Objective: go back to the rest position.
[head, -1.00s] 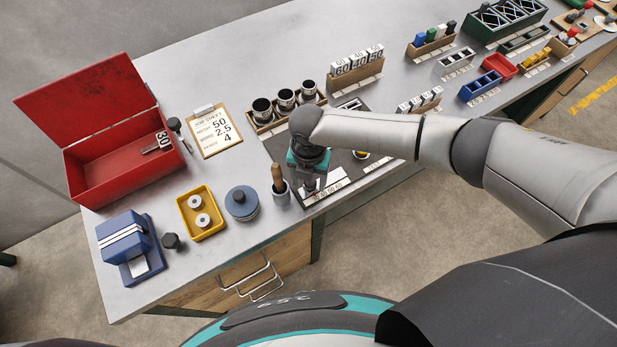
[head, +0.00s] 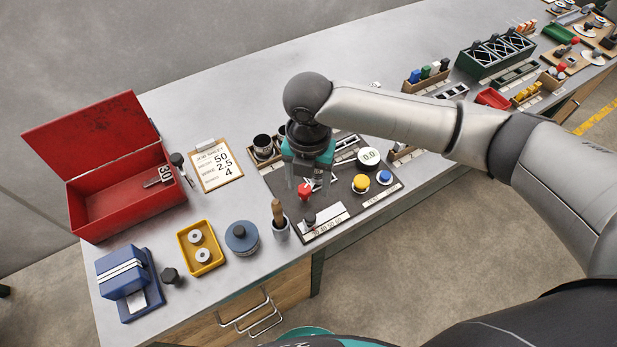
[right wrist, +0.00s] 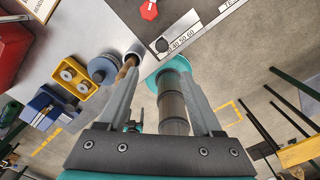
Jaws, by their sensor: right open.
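My right gripper (head: 306,182) hangs above the dark panel (head: 335,212) at the bench's front, its fingers pointing down. It is open and empty. In the right wrist view its two fingers (right wrist: 163,78) stand apart, with no object held between them; parts of my own body show far below. A red knob (head: 304,191) shows on the panel close to the fingers in the head view. My left gripper is not in view.
The panel also bears a yellow button (head: 361,183), a blue button (head: 384,177) and a round dial (head: 369,157). A cup with a wooden-handled tool (head: 280,230), a blue round pot (head: 241,237), a yellow tray (head: 216,262) and an open red box (head: 93,233) stand left.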

